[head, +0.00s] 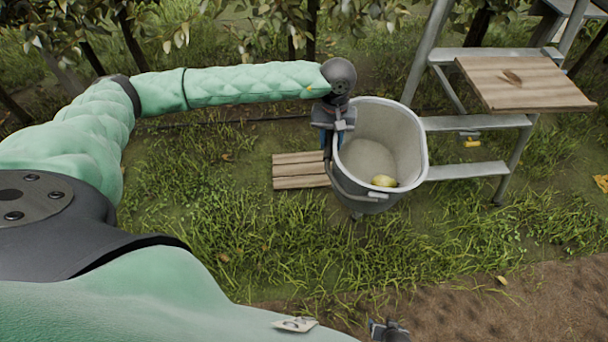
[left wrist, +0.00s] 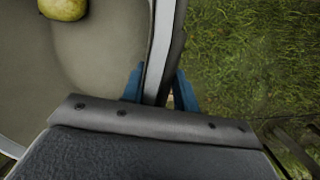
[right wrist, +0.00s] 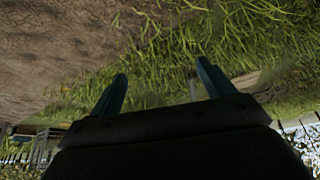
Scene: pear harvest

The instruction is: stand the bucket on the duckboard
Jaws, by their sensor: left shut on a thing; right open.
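The grey bucket (head: 405,128) is in the middle of the head view, tilted so that its mouth faces me, with a yellow-green pear (head: 384,181) inside. My left gripper (head: 330,145) is shut on the bucket's rim at its left side. In the left wrist view the blue fingers (left wrist: 158,88) pinch the rim, and the pear (left wrist: 63,8) shows at the top left. The wooden duckboard (head: 298,171) lies on the grass, partly hidden behind the bucket. Whether the bucket touches it I cannot tell. My right gripper (right wrist: 160,88) is open and empty.
A metal ladder (head: 470,122) with a wooden board (head: 525,83) stands close to the right of the bucket. A yellow thing (head: 472,143) shows by its lower steps. Leafy trees line the back. Grass in front of the duckboard is clear, with bare soil at the lower right.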

